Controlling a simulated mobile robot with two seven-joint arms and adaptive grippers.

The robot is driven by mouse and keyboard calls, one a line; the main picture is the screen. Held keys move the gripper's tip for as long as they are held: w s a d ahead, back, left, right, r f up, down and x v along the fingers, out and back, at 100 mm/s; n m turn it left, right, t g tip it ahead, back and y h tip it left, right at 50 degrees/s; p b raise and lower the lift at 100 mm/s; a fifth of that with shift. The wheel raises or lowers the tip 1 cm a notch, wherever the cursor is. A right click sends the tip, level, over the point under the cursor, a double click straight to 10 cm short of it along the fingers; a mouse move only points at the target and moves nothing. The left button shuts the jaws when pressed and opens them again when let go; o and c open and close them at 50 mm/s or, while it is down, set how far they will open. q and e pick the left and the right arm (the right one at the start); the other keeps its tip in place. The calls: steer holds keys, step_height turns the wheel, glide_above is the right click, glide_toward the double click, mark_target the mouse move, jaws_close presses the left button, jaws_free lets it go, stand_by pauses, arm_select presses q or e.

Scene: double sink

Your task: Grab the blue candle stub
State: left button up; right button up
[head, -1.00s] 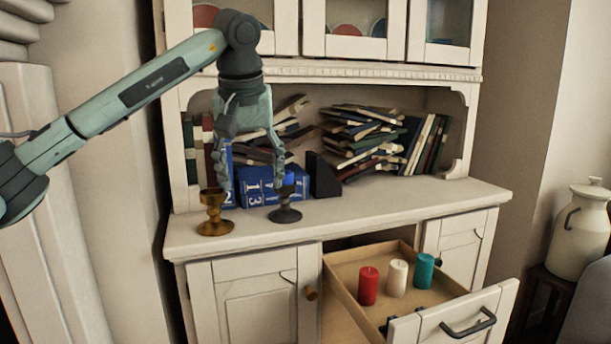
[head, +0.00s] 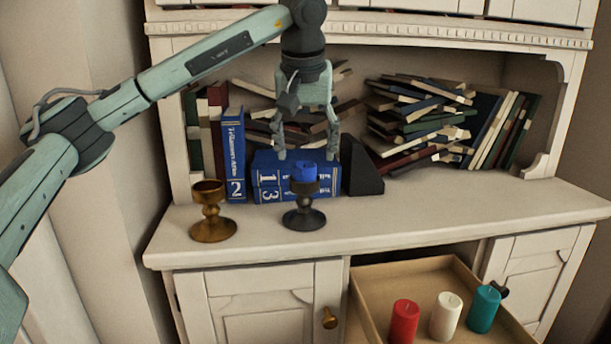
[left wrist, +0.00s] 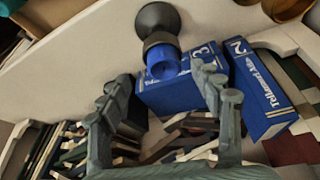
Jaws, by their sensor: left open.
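The blue candle stub (head: 304,174) stands in a dark candle holder (head: 304,215) on the cabinet counter. My left gripper (head: 306,150) is open, pointing down just above the stub, with nothing between its fingers. In the left wrist view the blue stub (left wrist: 162,62) sits in the dark holder (left wrist: 158,22), beyond the open fingertips (left wrist: 165,88) and roughly centred between them. The fingers look apart from the stub. My right gripper is in neither view.
A brass candle holder (head: 210,215) stands left of the dark one. Blue books (head: 268,180) and a black bookend (head: 360,168) are close behind. Book piles fill the shelf. An open drawer (head: 372,290) below holds red, white and teal candles. The counter's right side is clear.

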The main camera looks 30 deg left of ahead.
mark_target(304, 165)
arm_select(q)
steer(key=x, duration=0.4)
steer(key=shift+w+a, duration=0.1)
steer(key=shift+a, duration=0.2)
steer(key=shift+c, duration=0.5)
steer(key=c, duration=1.2)
steer(key=shift+o, duration=0.2)
steer(key=shift+r, duration=0.1)
